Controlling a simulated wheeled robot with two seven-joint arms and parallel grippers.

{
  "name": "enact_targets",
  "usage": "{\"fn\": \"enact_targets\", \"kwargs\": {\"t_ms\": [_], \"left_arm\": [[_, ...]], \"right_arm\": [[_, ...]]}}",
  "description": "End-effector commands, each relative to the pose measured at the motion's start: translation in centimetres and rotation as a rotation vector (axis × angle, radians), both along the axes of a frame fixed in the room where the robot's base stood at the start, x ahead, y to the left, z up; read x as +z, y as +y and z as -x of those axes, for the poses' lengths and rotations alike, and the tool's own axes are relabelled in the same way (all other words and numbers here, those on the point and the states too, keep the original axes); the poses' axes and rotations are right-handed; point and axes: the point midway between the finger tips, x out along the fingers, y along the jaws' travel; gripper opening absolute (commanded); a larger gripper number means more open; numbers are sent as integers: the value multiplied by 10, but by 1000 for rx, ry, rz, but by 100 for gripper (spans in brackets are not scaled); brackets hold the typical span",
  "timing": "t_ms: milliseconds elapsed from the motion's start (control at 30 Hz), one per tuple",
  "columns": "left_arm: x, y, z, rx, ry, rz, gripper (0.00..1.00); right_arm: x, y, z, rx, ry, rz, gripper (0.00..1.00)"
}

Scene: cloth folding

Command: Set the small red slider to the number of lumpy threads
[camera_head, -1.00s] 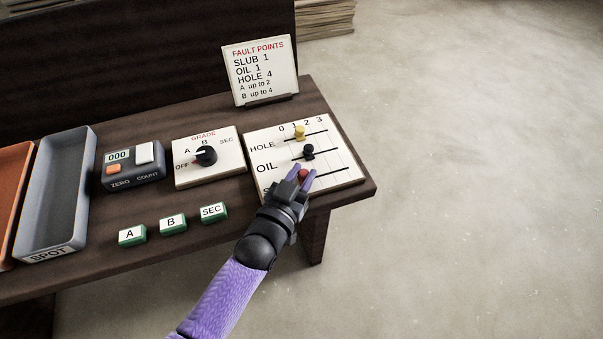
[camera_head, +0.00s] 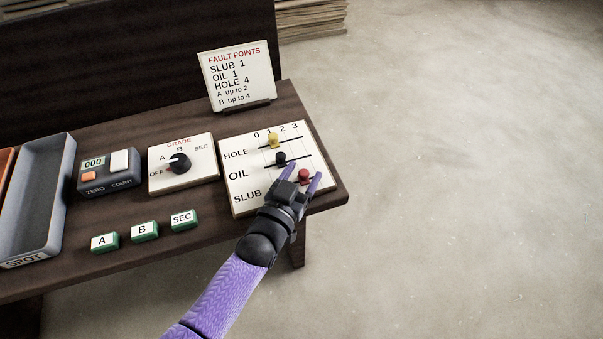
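The small red slider (camera_head: 304,176) is on the SLUB row, the lowest row of the white slider board (camera_head: 237,207), toward its right side. A gap shows between knob and fingers. The gripper's body hides part of the SLUB track, and I cannot tell exactly which number the slider is at. A yellow slider (camera_head: 273,140) is on the HOLE row and a black slider (camera_head: 281,158) on the OIL row.
A FAULT POINTS card (camera_head: 239,78) stands behind the board. A GRADE dial (camera_head: 179,163), a counter (camera_head: 107,172) reading 000, green-edged A, B and SEC blocks (camera_head: 144,231) and a grey SPOT tray (camera_head: 38,200) are to the left. The table's right edge is close to the board.

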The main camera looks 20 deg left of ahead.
Motion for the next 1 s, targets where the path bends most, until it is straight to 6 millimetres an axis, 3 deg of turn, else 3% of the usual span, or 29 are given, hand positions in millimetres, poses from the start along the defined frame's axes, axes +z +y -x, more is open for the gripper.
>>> {"fn": "enact_targets", "kwargs": {"t_ms": [233,500,633,1000], "left_arm": [[3,1,6,0,-1,0,66],[7,14,70,0,-1,-1,66],[3,18,91,0,-1,-1,66],[0,19,98,0,0,0,66]], "right_arm": [[4,0,-3,-1,-8,-1,59],[34,-1,-10,0,-39,0,59],[39,-1,-12,1,-46,0,59],[39,1,-13,-1,-46,-2,59]]}}
